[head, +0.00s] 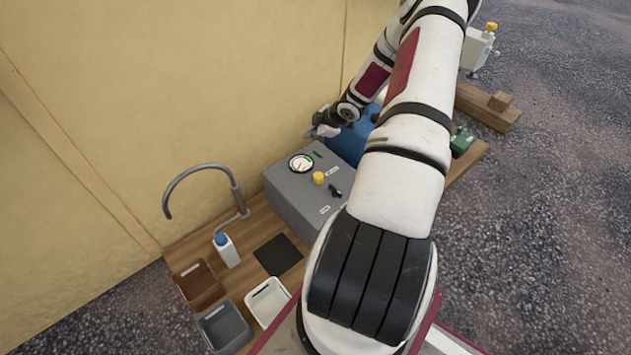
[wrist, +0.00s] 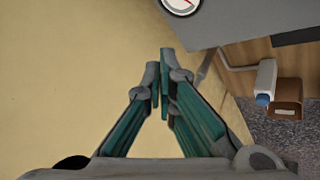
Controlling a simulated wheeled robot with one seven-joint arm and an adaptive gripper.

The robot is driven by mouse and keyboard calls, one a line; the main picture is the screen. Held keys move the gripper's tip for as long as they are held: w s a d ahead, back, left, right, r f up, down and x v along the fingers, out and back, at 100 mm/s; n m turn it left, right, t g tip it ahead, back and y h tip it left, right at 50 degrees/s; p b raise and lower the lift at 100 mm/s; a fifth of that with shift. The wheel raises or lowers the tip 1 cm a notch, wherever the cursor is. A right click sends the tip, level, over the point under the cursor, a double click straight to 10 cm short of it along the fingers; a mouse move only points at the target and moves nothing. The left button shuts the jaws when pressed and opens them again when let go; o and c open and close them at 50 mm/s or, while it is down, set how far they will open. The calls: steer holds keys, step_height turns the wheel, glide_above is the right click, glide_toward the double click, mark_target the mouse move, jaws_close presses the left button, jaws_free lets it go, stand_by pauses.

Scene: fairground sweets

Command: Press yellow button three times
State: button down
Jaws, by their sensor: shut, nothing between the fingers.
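A yellow button (head: 318,177) sits on top of a grey control box (head: 296,203), beside a round white gauge (head: 301,163) and a black switch (head: 336,191). My gripper (head: 317,132) is shut and empty, up and slightly left of the box's far edge in the head view, near the yellow wall. It is apart from the button. In the wrist view my gripper's fingers (wrist: 161,66) meet at their tips, with the gauge (wrist: 180,4) and a corner of the grey box (wrist: 232,18) beyond them. The yellow button is outside the wrist view.
A blue container (head: 350,143) stands behind the box, partly hidden by my arm. A tap (head: 236,191), a white bottle (head: 227,251) and several bins, one brown (head: 199,286), are on the wooden counter at left. A white device (head: 476,50) with a yellow top is far right.

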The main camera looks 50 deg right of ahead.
steer(key=t+b, duration=0.2)
glide_above(317, 177)
step_height(317, 177, down, 8)
steer(key=shift+d+r+y, duration=0.15)
steer(key=shift+r+y, duration=0.1)
steer(key=shift+y, duration=0.05)
steer(key=shift+f, duration=0.1)
step_height(317, 177, down, 9)
steer(key=b, duration=0.6)
stand_by(1.1)
steer(key=shift+f+b, duration=0.25)
steer(key=shift+b, duration=0.15)
